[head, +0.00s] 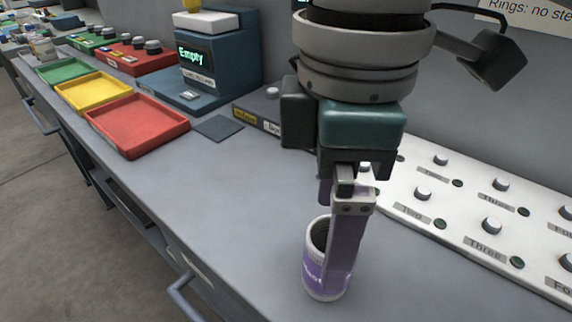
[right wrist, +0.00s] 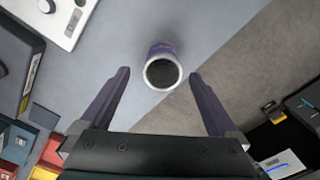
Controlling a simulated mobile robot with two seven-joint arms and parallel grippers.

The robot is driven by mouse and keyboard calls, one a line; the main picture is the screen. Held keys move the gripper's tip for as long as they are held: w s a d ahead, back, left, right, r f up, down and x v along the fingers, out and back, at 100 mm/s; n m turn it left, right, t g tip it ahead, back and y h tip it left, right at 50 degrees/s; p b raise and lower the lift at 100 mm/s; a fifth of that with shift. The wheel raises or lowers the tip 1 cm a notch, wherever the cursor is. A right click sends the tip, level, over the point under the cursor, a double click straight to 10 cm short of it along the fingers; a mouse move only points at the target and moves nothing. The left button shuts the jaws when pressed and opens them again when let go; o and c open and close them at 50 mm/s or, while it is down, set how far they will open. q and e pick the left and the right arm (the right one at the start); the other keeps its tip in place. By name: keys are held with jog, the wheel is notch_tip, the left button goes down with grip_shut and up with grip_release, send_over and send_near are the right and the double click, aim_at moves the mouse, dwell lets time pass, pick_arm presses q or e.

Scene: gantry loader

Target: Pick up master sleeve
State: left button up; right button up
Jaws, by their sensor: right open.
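The master sleeve (head: 315,272) is a hollow upright cylinder, purple with a whitish rim and a dark open top. It stands on the grey bench near its front edge. My right gripper (head: 341,235) points down at it, with one purple finger covering the sleeve's right part in the head view. In the right wrist view, the right gripper (right wrist: 160,76) is open and empty. The sleeve (right wrist: 162,73) shows between and beyond its fingertips, with gaps on both sides. The far finger is mostly hidden in the head view. My left gripper is not in view.
A white panel with several knobs (head: 492,225) lies to the right of the gripper. Red (head: 140,122), yellow (head: 94,92) and green (head: 63,70) trays sit at the left. A blue device reading "Empty" (head: 212,75) stands behind. Bench space left of the sleeve is clear.

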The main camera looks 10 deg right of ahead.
jog(key=f, duration=0.4)
jog(key=f+b, duration=0.1)
jog(key=f, duration=0.1)
jog(key=shift+s+d+f, duration=0.1)
jog(key=shift+s, duration=0.15)
jog(key=shift+c, duration=0.2)
grip_shut()
dwell(0.4)
